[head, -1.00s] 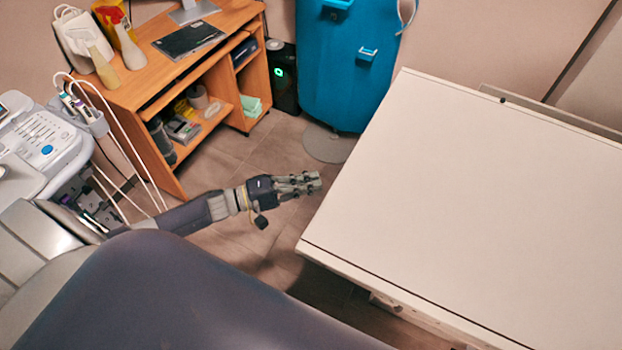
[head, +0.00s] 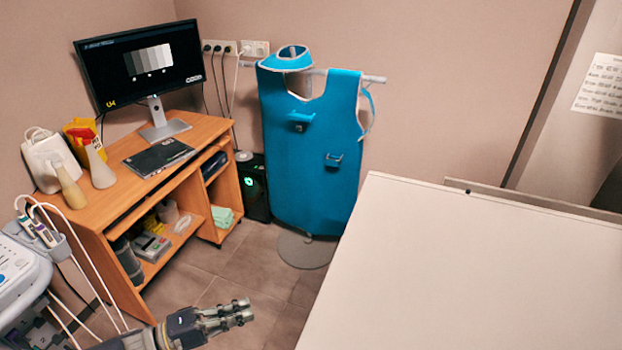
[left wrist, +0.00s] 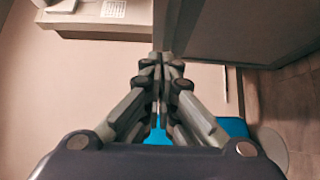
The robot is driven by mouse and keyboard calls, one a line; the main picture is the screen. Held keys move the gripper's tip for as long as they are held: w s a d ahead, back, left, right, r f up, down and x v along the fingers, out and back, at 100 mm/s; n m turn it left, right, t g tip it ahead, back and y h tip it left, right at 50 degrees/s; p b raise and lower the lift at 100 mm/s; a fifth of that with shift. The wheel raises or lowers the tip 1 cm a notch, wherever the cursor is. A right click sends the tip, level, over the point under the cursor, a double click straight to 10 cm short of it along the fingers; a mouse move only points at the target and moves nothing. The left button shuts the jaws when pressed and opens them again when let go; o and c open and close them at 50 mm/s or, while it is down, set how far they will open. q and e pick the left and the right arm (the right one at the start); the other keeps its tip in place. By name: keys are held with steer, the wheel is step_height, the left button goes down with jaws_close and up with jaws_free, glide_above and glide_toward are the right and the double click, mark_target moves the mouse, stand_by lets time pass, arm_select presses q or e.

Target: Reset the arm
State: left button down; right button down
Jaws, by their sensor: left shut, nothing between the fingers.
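My left gripper (head: 238,311) is low in the head view, over the floor between the wooden desk and the white table. Its fingers are closed together and empty. In the left wrist view the same gripper (left wrist: 160,62) shows with its fingertips meeting, and nothing is between them. My left arm comes in from the bottom left. My right gripper is not in either view.
A wooden desk (head: 192,132) with a monitor (head: 140,66) stands at the left. A blue apron (head: 310,150) hangs on a stand behind. A white table (head: 480,270) fills the right. An ultrasound console (head: 18,280) is at the left edge. Tiled floor (head: 215,262) lies between.

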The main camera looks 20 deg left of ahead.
arm_select(q)
steer(key=a+f+m+y, duration=0.1)
steer(key=a+f+y, duration=0.25)
steer(key=f, duration=0.45)
steer(key=a+f+y, duration=0.2)
steer(key=f+y, duration=0.2)
steer(key=f, duration=0.4)
steer(key=s+f+m+g+y, duration=0.2)
steer(key=s+f+y, duration=0.35)
steer(key=f, duration=0.75)
steer(key=s+d+f+m+g, duration=0.2)
steer(key=s+d+f+g, duration=0.1)
steer(key=s, duration=0.6)
steer(key=s+d+f+m+g, duration=0.3)
steer(key=s+d+f, duration=0.1)
steer(key=s+f, duration=0.3)
steer(key=s+d+f+m+g, duration=0.3)
steer(key=s+d+f, duration=0.1)
steer(key=s, duration=0.7)
steer(key=shift+s+d+f, duration=0.25)
steer(key=shift+d+f, duration=0.1)
steer(key=shift+f, duration=0.25)
steer(key=shift+w, duration=0.1)
